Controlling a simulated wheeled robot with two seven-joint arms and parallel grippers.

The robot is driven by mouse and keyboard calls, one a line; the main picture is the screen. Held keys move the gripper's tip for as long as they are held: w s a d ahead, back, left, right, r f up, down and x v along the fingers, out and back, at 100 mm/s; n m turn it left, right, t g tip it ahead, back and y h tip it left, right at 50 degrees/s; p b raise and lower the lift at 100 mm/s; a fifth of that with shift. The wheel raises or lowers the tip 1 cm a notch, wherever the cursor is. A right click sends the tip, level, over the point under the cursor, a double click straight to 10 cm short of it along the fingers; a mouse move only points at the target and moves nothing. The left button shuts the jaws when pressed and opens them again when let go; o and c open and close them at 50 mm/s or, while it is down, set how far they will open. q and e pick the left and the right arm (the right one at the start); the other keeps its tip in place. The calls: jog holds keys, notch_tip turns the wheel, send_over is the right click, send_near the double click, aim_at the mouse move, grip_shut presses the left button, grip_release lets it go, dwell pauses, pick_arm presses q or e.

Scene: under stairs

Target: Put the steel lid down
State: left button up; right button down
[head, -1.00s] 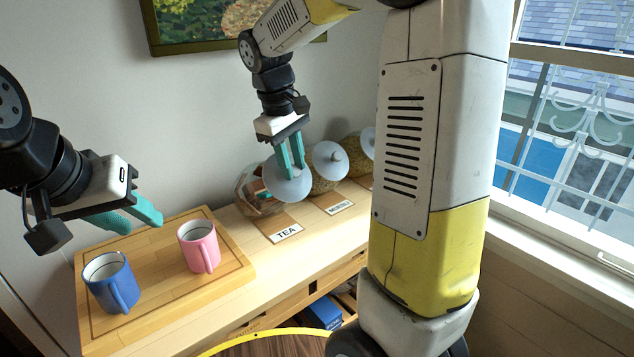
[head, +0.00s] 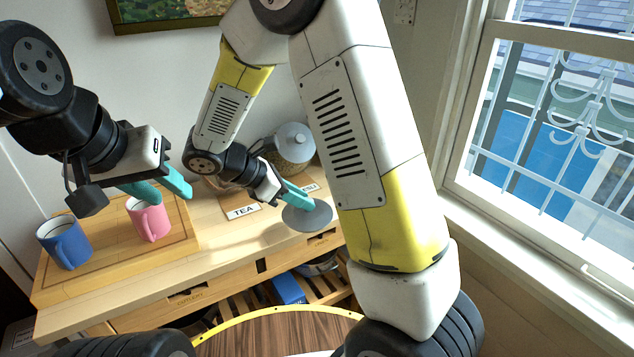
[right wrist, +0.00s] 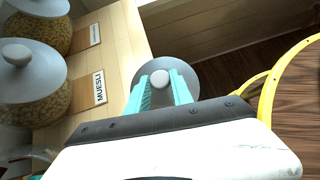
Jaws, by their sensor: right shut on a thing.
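The steel lid (head: 318,215), a round grey disc, is at the front edge of the wooden counter, right of the TEA label. My right gripper (head: 298,200) is shut on its knob. In the right wrist view the lid (right wrist: 182,66) shows beyond the teal fingers (right wrist: 160,92), with the knob between them. It overlaps the counter's edge there; I cannot tell whether it touches the counter. My left gripper (head: 162,191) is open and empty above the pink mug (head: 149,221). The jar behind the TEA label is mostly hidden by my right arm.
A lidded jar (head: 290,158) stands at the back; the right wrist view shows the MUESLI label (right wrist: 99,88) beside lidded jars. A blue mug (head: 65,245) and the pink mug stand on a board (head: 110,262) at left. The counter (head: 235,240) before the TEA label is clear.

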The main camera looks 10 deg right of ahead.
jog(key=shift+w+d+f, duration=0.75)
jog(key=shift+w+d, duration=0.35)
jog(key=shift+w, duration=0.55)
jog(key=shift+w+d+f, duration=0.8)
jog(key=shift+w+d, duration=0.35)
jog(key=shift+w, duration=0.45)
jog(key=shift+w+d+f, duration=0.75)
jog(key=shift+w+d, duration=0.35)
jog(key=shift+w, duration=0.55)
jog(key=shift+f, duration=0.1)
jog(key=c, duration=1.1)
grip_release()
